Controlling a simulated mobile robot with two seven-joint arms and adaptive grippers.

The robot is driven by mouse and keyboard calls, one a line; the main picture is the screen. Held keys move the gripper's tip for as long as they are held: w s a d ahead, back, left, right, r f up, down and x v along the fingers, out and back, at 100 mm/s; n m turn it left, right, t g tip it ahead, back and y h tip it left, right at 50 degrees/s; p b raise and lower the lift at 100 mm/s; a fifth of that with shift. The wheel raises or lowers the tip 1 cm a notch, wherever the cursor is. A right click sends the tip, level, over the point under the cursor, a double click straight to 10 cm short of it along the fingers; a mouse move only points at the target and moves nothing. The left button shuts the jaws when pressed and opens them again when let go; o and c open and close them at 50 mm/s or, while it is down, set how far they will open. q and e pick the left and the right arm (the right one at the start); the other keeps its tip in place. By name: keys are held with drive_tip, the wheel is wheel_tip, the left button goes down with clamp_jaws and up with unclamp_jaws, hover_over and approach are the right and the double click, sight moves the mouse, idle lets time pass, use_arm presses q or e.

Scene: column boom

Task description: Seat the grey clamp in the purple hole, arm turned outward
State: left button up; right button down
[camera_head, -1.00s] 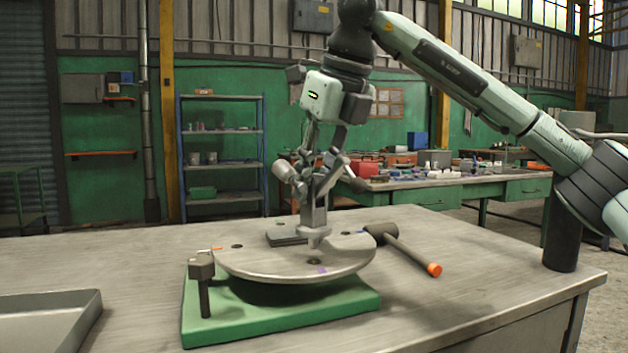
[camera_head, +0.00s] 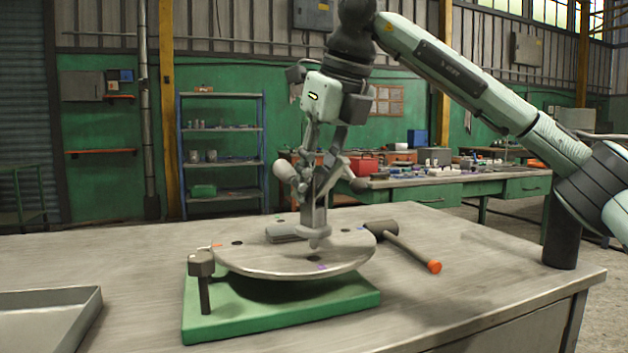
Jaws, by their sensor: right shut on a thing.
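My right gripper (camera_head: 316,188) reaches down from above and is shut on the grey clamp (camera_head: 314,218). The clamp is upright over the round grey plate (camera_head: 265,262), with its lower tip close to the plate's front middle. I cannot tell whether the tip touches the plate or is in a hole. A purple mark (camera_head: 322,267) lies at the plate's front rim, just in front of the clamp. A flat grey piece (camera_head: 283,232) shows left of the clamp. My left gripper is not in view.
The plate sits over a green base (camera_head: 345,300) on the table. A dark post with a block head (camera_head: 202,265) stands at its left corner. A mallet (camera_head: 405,247) lies to the right. A metal tray (camera_head: 50,318) is at the front left.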

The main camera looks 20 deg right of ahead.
drive_tip(key=shift+f+b, duration=1.4)
drive_tip(key=shift+f, duration=0.6)
drive_tip(key=c, duration=1.5)
unclamp_jaws()
drive_tip(key=shift+c, duration=0.2)
